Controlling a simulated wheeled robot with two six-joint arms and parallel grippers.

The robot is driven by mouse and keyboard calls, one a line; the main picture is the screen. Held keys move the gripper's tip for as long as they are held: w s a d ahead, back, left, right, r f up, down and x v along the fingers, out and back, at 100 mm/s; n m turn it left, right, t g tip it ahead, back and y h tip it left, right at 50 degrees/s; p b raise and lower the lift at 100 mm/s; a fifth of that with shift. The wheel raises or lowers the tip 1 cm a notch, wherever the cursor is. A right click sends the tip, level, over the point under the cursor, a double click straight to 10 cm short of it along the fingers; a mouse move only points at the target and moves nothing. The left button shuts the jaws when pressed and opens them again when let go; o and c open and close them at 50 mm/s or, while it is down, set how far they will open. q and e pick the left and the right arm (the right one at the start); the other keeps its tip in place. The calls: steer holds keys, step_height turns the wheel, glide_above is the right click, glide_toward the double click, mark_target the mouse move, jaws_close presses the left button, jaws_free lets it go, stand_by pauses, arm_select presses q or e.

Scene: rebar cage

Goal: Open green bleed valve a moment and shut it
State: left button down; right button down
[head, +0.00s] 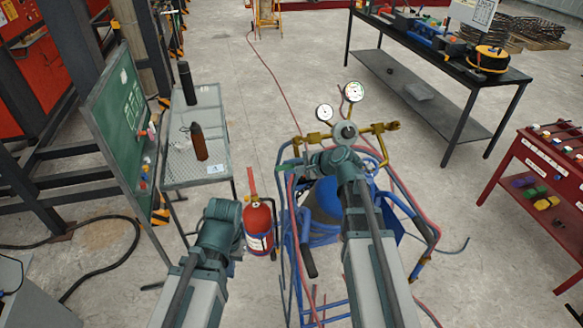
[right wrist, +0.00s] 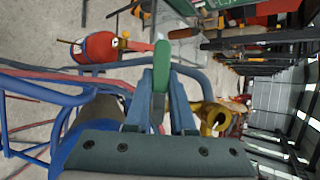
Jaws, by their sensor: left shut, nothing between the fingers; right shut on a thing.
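The green bleed valve's lever (right wrist: 161,68) stands between the fingers of my right gripper (right wrist: 159,90) in the right wrist view. The right gripper is shut on it. In the head view the right gripper (head: 298,168) reaches left from the end of my right arm, by the brass manifold and gauges of the blue cart. The green lever's end (head: 282,169) shows there. The valve body is mostly hidden by the gripper. My left gripper (head: 222,212) is shut and empty, left of the fire extinguisher; its fingers hardly show.
A blue cart (head: 289,235) carries a cylinder, hoses and two pressure gauges (head: 354,92). A red fire extinguisher (head: 259,228) stands left of it. A grey table (head: 180,165) with two bottles and a green board (head: 118,110) are further left.

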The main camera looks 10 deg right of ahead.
steer(key=c, duration=0.8)
jaws_free()
steer(key=shift+o, duration=0.2)
steer(key=p+v, duration=0.7)
steer(key=v, duration=0.7)
steer(key=shift+p, duration=0.4)
steer(key=shift+f, duration=0.1)
